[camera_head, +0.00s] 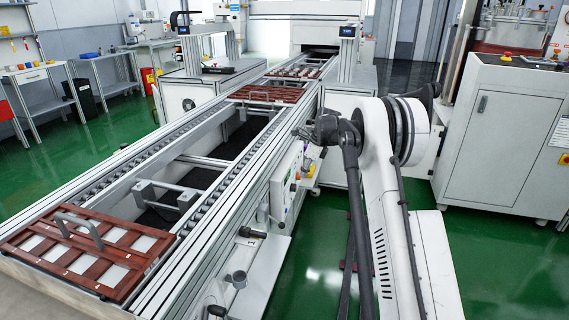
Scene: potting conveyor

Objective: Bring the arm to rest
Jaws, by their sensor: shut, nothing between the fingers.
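My arm stands folded at the right of the conveyor, with its white links upright over the green floor. My gripper (302,133) is at the dark end of the arm, small in the picture and pointing left. It is shut and empty, and appears close to the right side of the conveyor (262,150). I cannot tell the gap between them. The arm hides part of the floor and of the machine side behind it.
A red-brown tray with white squares and a grey handle (140,265) lies at the conveyor's near end. Another red-brown tray (265,94) sits farther along. A white cabinet (500,135) stands at the right. Green floor (305,270) is open between the conveyor and arm.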

